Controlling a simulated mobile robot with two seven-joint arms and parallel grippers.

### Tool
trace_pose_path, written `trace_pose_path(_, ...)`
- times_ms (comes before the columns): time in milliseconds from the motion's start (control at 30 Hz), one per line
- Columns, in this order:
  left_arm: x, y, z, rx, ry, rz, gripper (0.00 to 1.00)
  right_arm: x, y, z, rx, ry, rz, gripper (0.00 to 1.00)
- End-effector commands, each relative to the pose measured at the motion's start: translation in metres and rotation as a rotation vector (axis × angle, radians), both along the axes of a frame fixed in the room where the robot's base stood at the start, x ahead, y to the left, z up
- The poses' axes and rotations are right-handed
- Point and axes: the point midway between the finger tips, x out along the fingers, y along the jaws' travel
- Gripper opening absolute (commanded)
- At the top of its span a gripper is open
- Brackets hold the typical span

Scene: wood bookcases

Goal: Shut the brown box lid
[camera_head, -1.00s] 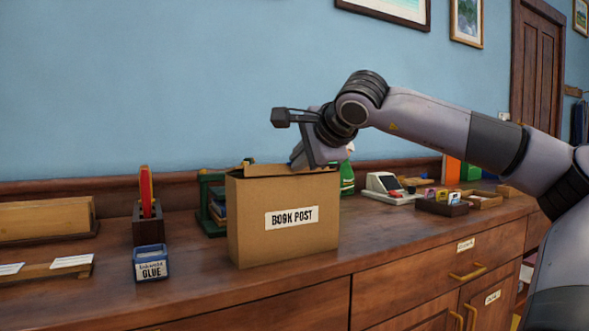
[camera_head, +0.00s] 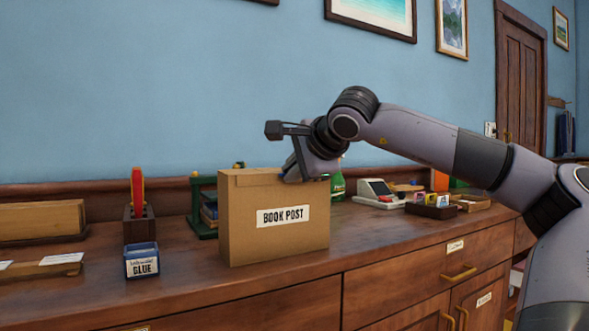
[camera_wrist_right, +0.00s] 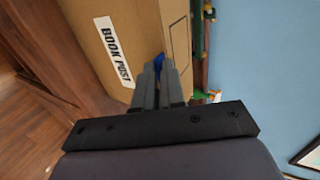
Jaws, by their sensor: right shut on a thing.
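The brown box (camera_head: 275,245), labelled BOOK POST, stands upright on the wooden counter. Its lid (camera_head: 262,176) lies down along the top, with no clear gap at the front edge in the head view. My right gripper (camera_head: 292,176) is at the right part of the top front edge, its fingers pointing down at the lid. In the right wrist view the fingers (camera_wrist_right: 158,72) are close together against the box's top edge, with a bit of blue at the tips. What lies between them is mostly hidden; it appears to be the lid's edge. My left gripper is out of view.
A blue glue box (camera_head: 141,261) and a dark holder with a red item (camera_head: 138,190) stand left of the box. A card machine (camera_head: 378,194) stands farther right. The counter in front is clear.

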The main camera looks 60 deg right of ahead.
Motion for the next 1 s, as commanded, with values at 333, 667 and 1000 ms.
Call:
trace_pose_path(333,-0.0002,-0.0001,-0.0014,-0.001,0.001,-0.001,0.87,0.002,0.0012,-0.0168,0.02,0.039,0.002,0.31)
trace_pose_path(667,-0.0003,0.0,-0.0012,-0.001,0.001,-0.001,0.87,0.002,0.0007,-0.016,0.019,0.037,0.002,0.31)
trace_pose_path(1000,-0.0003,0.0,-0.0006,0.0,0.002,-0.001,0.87,0.0,0.0015,-0.0135,0.018,0.036,0.001,0.31)
